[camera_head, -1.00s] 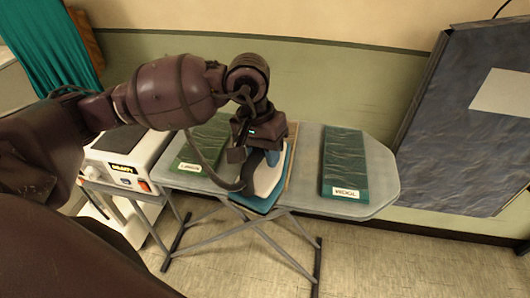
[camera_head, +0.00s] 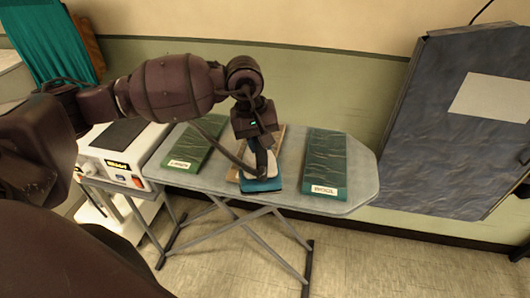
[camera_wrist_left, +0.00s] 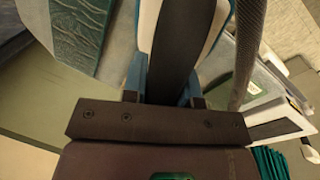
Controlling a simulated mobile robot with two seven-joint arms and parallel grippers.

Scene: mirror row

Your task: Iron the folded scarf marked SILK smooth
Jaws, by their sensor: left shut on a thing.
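In the head view the iron (camera_head: 265,163) is low over the middle of the ironing board, under the gripper (camera_head: 260,140). A blue layer (camera_head: 262,186) shows at its near end; I cannot tell whether this is cloth or the iron's base. A tan piece (camera_head: 233,174) shows beneath. No SILK label is readable; the gripper and iron hide much of the middle. My right gripper is not in view.
The grey ironing board (camera_head: 362,178) carries a green folded cloth (camera_head: 198,143) with an unclear label on the left. A dark green one (camera_head: 325,158), apparently marked WOOL, lies right. A white labelled unit (camera_head: 118,160) stands left. A dark panel (camera_head: 455,110) stands right.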

